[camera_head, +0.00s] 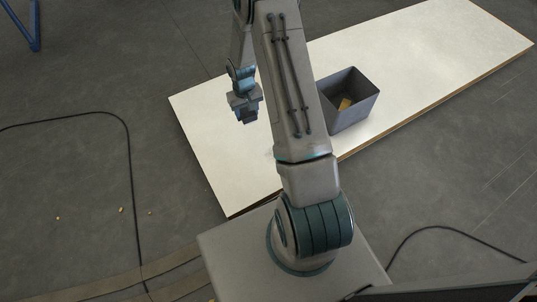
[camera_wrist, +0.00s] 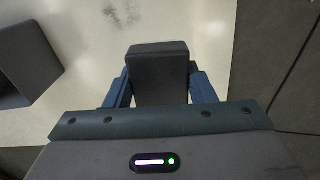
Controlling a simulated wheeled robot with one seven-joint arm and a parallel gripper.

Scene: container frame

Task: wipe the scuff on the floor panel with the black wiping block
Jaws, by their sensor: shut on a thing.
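The black wiping block (camera_wrist: 158,78) is between the two blue fingers of my gripper (camera_wrist: 160,88), which is shut on it. In the head view my gripper (camera_head: 246,112) hangs over the left part of the pale floor panel (camera_head: 215,135), with the dark block at its lower end. The scuff (camera_wrist: 124,12) is a grey speckled smudge at the top of the wrist view, beyond the block and apart from it. In the head view a faint grey mark (camera_head: 269,153) shows beside my arm, which may hide part of it.
A grey open bin (camera_head: 350,118) stands on the panel right of my arm, with a yellowish piece (camera_head: 345,103) inside. It also shows at the left of the wrist view (camera_wrist: 40,62). Black cables (camera_head: 130,160) lie on the dark floor. The panel's far right part is clear.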

